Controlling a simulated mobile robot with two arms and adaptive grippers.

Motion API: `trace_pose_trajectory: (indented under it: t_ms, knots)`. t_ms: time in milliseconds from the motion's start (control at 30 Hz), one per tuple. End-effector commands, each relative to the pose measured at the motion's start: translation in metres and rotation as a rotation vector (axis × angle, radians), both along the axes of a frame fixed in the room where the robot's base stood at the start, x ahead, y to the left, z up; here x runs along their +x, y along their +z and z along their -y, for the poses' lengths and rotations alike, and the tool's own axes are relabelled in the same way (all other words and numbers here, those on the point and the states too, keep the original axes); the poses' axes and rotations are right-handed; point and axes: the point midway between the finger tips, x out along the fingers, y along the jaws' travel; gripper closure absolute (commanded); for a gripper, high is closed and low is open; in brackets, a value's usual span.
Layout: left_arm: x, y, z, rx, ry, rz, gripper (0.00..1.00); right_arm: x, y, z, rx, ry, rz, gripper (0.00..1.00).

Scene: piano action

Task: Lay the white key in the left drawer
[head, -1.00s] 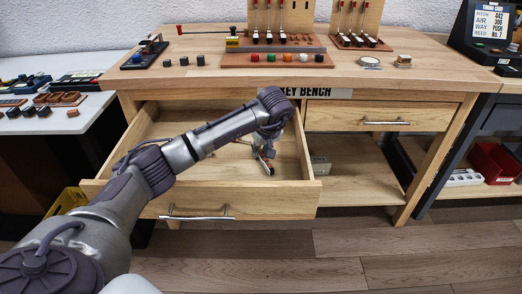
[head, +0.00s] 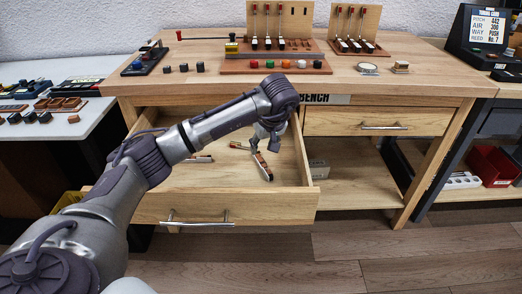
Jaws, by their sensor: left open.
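The left drawer (head: 215,208) of the bench is pulled out, and its wooden floor shows. A slim key (head: 262,167) with a pale face and reddish-brown parts lies on the drawer floor, toward the right side; I take it to be the white key. My left gripper (head: 263,146) is open just above and behind the key's far end. I cannot tell if the fingers touch it. Another slim light and reddish piece (head: 201,159) lies in the drawer, partly hidden by my left arm. My right gripper is out of view.
The right drawer (head: 385,123) is shut. The bench top (head: 420,70) holds two upright boards with hammers, a row of coloured knobs and a round dish (head: 368,68). A red bin (head: 492,165) stands on the right shelf. The drawer's front left floor is hidden by my arm.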

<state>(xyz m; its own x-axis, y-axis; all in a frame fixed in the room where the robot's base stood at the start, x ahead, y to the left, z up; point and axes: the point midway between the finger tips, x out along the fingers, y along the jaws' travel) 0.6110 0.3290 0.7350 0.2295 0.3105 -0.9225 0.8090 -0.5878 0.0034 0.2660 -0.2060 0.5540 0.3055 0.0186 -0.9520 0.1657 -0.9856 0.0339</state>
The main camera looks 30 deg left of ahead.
Motion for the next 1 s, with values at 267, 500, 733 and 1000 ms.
trace_pose_trajectory:
  t_ms: [267, 500, 733, 1000]
  knots:
    - [-0.01, 0.044, 0.014, 0.001, 0.001, 0.002, 0.53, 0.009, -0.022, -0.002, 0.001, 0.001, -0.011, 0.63]
    - [-0.013, 0.052, 0.017, 0.001, 0.001, -0.001, 0.53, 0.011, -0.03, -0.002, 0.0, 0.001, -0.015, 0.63]
    - [-0.013, 0.051, 0.017, 0.001, 0.0, -0.001, 0.53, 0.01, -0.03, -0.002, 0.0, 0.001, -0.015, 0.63]
    - [-0.013, 0.057, 0.017, 0.0, 0.001, 0.0, 0.53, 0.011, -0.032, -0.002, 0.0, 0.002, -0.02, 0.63]
